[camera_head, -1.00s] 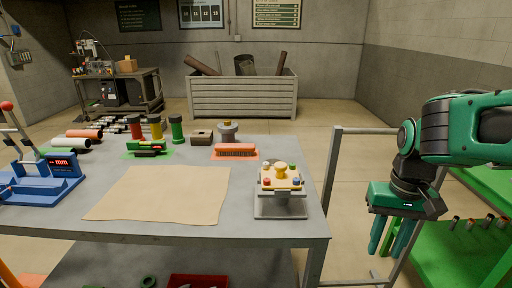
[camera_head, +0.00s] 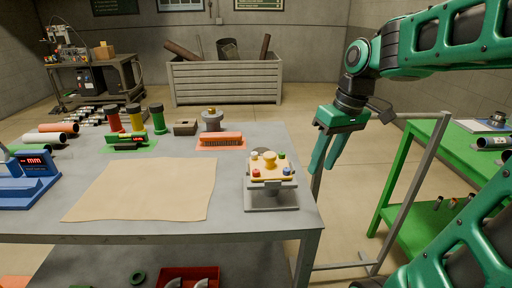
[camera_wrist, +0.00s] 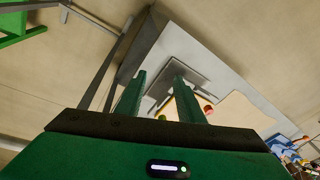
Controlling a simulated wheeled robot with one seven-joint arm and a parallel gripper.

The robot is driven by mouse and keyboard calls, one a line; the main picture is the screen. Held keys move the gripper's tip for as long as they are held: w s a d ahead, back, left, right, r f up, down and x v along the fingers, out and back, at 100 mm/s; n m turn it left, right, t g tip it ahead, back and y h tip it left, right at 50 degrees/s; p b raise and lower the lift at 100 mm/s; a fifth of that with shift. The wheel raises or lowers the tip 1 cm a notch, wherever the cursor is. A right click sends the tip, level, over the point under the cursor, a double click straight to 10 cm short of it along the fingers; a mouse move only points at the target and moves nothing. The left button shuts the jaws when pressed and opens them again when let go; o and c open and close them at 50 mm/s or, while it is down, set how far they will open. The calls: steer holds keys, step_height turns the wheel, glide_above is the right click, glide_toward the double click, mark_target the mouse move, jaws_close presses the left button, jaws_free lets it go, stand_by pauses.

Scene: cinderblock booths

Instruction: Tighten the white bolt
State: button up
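A small grey stand (camera_head: 272,198) with a yellow top plate (camera_head: 258,180) sits at the right front of the grey table. The small white bolt (camera_head: 254,155) is at the plate's back left corner. Red (camera_head: 256,173), blue (camera_head: 287,171) and green (camera_head: 282,156) bolts mark the other corners, around a yellow knob (camera_head: 270,160). My gripper (camera_head: 322,170) hangs just right of the stand, beyond the table's right edge, its fingers apart and empty. In the wrist view my gripper (camera_wrist: 160,77) partly hides the plate; the red bolt (camera_wrist: 208,110) shows, the white bolt cannot be made out.
A brown sheet (camera_head: 145,190) covers the table's middle. An orange block (camera_head: 220,139) and a grey round part (camera_head: 211,122) stand behind the stand. A grey metal frame (camera_head: 408,185) and a green bench (camera_head: 398,160) are at the right.

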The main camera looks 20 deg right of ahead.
mark_target(254, 153)
steer(key=w+a+r+n+y, duration=0.1)
steer(key=w+a+r+n, duration=0.3)
steer(key=w+n, duration=0.15)
steer(key=w+a+r+n+y, duration=0.1)
steer(key=w+a+r+n, duration=0.3)
steer(key=w, duration=0.3)
steer(key=a+f, duration=0.1)
steer(key=f, duration=0.2)
steer(key=w+a+f+n, duration=0.1)
steer(key=f, duration=0.2)
steer(key=w+a+f+n, duration=0.1)
steer(key=f, duration=0.2)
steer(key=shift+w+a+f, duration=0.2)
steer(key=shift+a+f, duration=0.1)
steer(key=shift+f, duration=0.05)
